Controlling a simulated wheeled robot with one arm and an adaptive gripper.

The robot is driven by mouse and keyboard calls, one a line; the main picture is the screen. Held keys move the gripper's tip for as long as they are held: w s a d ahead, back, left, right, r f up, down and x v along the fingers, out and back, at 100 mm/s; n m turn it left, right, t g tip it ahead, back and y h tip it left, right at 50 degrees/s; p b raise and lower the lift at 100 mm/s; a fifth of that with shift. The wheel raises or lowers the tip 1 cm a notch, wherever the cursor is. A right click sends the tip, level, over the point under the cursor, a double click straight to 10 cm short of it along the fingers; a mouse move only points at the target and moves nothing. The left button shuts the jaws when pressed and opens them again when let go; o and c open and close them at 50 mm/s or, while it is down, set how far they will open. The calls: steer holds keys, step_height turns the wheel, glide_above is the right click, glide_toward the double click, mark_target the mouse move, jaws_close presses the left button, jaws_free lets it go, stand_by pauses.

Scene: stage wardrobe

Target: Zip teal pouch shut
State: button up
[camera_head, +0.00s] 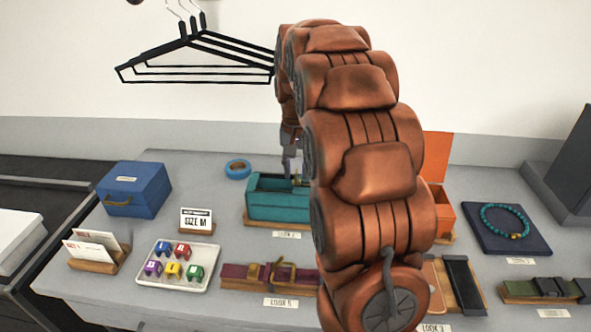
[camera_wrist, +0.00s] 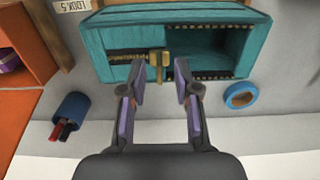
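The teal pouch (camera_head: 262,211) stands on the counter behind a label, with my arm in front of its right side. In the wrist view the teal pouch (camera_wrist: 108,32) has a zipper along its opening. The left part is covered, with teeth meeting; the right part gapes open onto a dark inside. The brass zipper pull (camera_wrist: 160,60) sits near the middle. My gripper (camera_wrist: 160,72) is open, one finger on each side of the pull, with visible gaps between. In the head view the gripper (camera_head: 289,165) is partly hidden at the pouch.
A blue tape roll (camera_head: 238,169) lies left behind the pouch. An orange box (camera_head: 443,207) stands to its right, partly behind my arm. A blue cup with pens (camera_wrist: 70,112) shows in the wrist view.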

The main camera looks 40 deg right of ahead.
steer(key=shift+f, duration=0.65)
jaws_close()
stand_by(0.4)
